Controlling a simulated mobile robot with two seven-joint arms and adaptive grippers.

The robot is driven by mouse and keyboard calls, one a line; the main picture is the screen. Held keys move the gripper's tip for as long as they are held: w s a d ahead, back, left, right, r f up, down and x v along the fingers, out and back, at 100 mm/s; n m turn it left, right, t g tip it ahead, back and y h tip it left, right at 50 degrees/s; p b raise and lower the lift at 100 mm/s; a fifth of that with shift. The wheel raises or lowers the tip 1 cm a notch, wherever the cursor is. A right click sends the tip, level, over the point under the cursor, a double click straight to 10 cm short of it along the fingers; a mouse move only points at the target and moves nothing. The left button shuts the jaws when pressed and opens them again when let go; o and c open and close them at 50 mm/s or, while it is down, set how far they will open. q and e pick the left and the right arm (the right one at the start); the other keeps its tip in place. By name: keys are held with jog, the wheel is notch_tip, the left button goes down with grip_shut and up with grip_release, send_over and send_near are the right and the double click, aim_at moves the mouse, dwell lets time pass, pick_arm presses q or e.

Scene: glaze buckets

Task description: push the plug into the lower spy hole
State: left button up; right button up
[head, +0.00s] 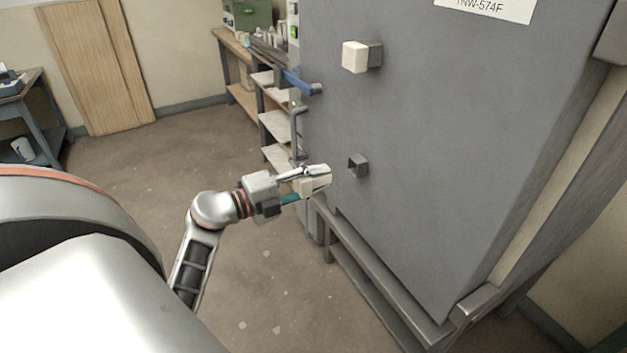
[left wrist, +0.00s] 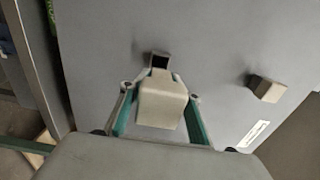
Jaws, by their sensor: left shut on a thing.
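My left gripper (head: 314,179) is shut on a cream, block-shaped plug (left wrist: 162,104), which is partly hidden by the fingers in the head view. In the left wrist view, the lower spy hole (left wrist: 160,62) shows just beyond the top of the plug. My right gripper is not in view.
Another cream plug (head: 355,57) sits in the upper spy hole (head: 375,53). A blue handle (head: 302,83) sticks out at the kiln's left edge. Shelves (head: 277,126) stand behind it. A metal stand (head: 375,285) supports the kiln. The floor left of the kiln is clear.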

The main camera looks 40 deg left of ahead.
pick_arm(q)
jog(key=shift+x, duration=0.85)
jog(key=x, duration=0.3)
jog(key=shift+b, duration=0.4)
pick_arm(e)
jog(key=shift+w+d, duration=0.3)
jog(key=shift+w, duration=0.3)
pick_arm(q)
jog(key=shift+r, duration=0.1)
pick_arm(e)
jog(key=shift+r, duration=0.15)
pick_arm(q)
jog(key=shift+w, duration=0.1)
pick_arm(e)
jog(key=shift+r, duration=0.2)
pick_arm(q)
jog(key=shift+p, duration=0.3)
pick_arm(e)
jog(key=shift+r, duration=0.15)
pick_arm(q)
jog(key=shift+w, duration=0.1)
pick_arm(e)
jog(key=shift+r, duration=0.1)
